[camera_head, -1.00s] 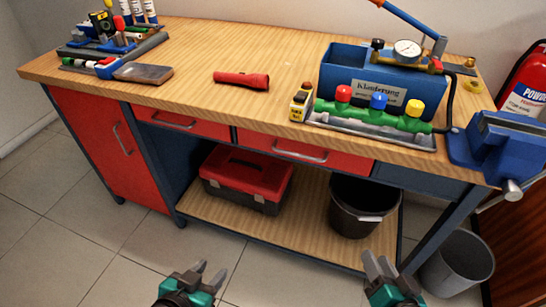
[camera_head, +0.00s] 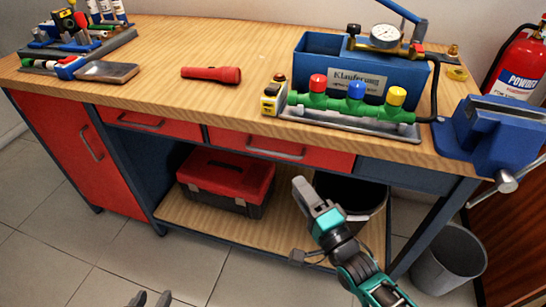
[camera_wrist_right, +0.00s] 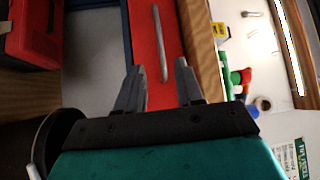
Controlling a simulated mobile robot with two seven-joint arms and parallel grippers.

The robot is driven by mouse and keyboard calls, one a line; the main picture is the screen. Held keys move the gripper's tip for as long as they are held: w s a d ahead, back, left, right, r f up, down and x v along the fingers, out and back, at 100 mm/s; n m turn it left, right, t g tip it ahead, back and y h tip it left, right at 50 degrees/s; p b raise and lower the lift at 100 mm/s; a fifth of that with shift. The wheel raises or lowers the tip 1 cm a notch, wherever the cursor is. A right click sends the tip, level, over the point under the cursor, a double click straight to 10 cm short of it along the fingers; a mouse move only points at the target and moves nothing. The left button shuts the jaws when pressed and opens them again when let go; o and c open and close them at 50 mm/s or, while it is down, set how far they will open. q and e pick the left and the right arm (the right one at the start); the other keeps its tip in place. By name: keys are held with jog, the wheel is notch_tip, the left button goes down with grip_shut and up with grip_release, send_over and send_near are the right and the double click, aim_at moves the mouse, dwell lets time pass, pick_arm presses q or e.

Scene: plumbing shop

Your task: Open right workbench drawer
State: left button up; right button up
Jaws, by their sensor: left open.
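The right workbench drawer (camera_head: 318,157) has a red front and a grey bar handle (camera_head: 275,151). It looks closed. In the head view my right gripper (camera_head: 308,192) is below and to the right of that handle, in front of the lower shelf. In the right wrist view my right gripper (camera_wrist_right: 158,78) is open, its two fingers apart with the handle (camera_wrist_right: 160,44) showing between and beyond them. Contact with the handle is not visible. My left gripper (camera_head: 150,299) is at the bottom edge of the head view, open, mostly cut off.
The left drawer (camera_head: 160,125) and red cabinet door (camera_head: 85,150) are closed. A red toolbox (camera_head: 226,182) and a dark bucket (camera_head: 350,195) stand on the lower shelf. A blue vise (camera_head: 495,130) sits at the bench's right end. A grey bin (camera_head: 448,262) stands on the floor.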

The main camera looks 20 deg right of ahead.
jog(key=b, duration=0.1)
send_near(278, 157)
jog(key=w+a+r, duration=0.1)
jog(key=r, duration=0.1)
jog(key=w+a+r, duration=0.1)
jog(key=w, duration=0.1)
jog(key=w+a+r, duration=0.1)
jog(key=w+r, duration=0.1)
jog(key=shift+w+a+r, duration=0.25)
jog(key=shift+r, duration=0.1)
grip_shut()
